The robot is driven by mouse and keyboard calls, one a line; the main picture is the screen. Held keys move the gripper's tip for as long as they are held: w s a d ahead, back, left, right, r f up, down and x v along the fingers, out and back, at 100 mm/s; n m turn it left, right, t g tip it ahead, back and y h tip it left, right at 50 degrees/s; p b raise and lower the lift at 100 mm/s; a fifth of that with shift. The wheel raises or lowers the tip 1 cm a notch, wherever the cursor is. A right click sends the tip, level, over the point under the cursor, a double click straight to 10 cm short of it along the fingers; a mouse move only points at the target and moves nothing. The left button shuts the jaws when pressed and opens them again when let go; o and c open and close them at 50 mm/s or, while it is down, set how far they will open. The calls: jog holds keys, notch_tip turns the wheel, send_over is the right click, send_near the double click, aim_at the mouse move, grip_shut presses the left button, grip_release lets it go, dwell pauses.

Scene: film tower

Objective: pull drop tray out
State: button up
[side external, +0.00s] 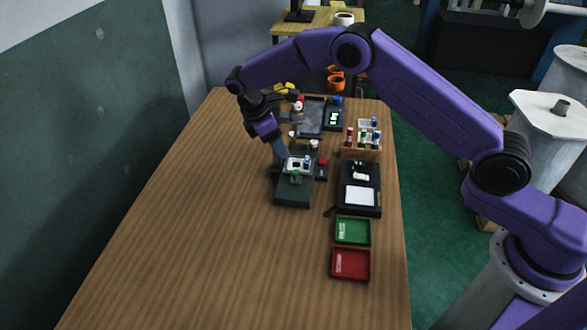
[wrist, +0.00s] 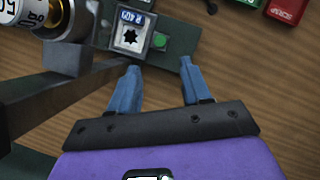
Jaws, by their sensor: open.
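My gripper (side external: 282,153) points down at the back of a dark grey device (side external: 293,196) on the wooden table. In the wrist view its two blue fingers (wrist: 159,67) are apart with nothing between them. The device (wrist: 172,24) lies just beyond the fingertips there. It carries a pale square plate (wrist: 131,34) with a dark star-shaped hole, and a green block (wrist: 159,41) beside it. I cannot tell which part is the drop tray; no part is clearly marked so. Contact between fingers and device cannot be made out.
A green tray (side external: 353,230) and a red tray (side external: 350,264) lie at the right table edge. A black unit with a white panel (side external: 360,195) and a rack of small bottles (side external: 362,151) stand behind them. A numbered cylinder (wrist: 50,18) is close left of the fingers. The left tabletop is clear.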

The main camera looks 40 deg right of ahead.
aim_at(295, 172)
jog(key=x, duration=1)
jog(key=shift+d+f, duration=0.1)
jog(key=shift+f, duration=0.25)
jog(key=shift+s, duration=0.1)
grip_shut()
